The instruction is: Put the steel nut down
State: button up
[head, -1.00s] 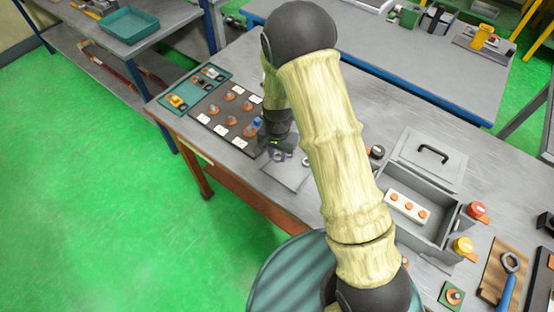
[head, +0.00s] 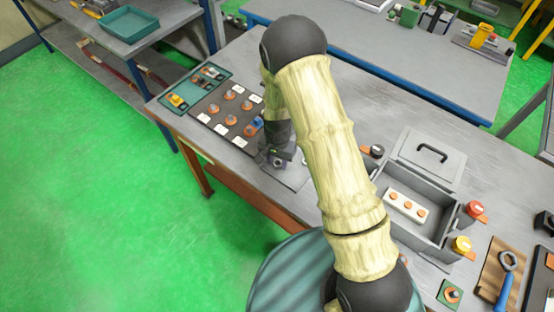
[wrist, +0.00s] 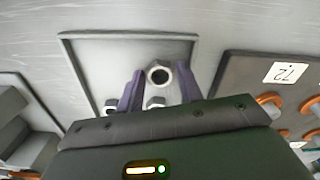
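The steel nut (wrist: 158,75) shows in the wrist view over the shallow grey tray (wrist: 85,60), its hole facing the camera. It lies between the two purple fingertips of my gripper (wrist: 160,82), with a small gap on each side, so the gripper looks open. I cannot tell exactly how high the nut is above the tray floor. Another nut (wrist: 155,102) and a further one (wrist: 110,106) sit nearer the gripper body, partly hidden by it. In the head view my gripper (head: 281,160) is low over the tray (head: 291,177), and the nut is hard to make out.
A dark board (head: 212,121) with numbered cards and orange-based pegs lies left of the tray. A teal tray (head: 182,114) is beyond it. An open grey box (head: 440,232) holding a white block with orange parts stands to the right.

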jog(key=shift+r, duration=0.1)
notch_tip(320, 180, up, 12)
jog(key=b, duration=0.2)
dwell(0.6)
jog(key=shift+r, duration=0.1)
jog(key=shift+d, duration=0.1)
dwell(0.4)
jog(key=s+d+r+n+t, duration=0.1)
jog(key=s+d+r+n, duration=0.1)
jog(key=s+d+r, duration=0.2)
jog(key=s+d+r+n+t, duration=0.1)
jog(key=s+d+r+n, duration=0.1)
jog(key=s+d+r, duration=0.3)
jog(key=s+d, duration=0.4)
jog(key=d, duration=0.1)
jog(key=shift+s+d+r+n+t, duration=0.2)
jog(key=shift+d+r+n+t, duration=0.05)
jog(key=shift+n+t, duration=0.05)
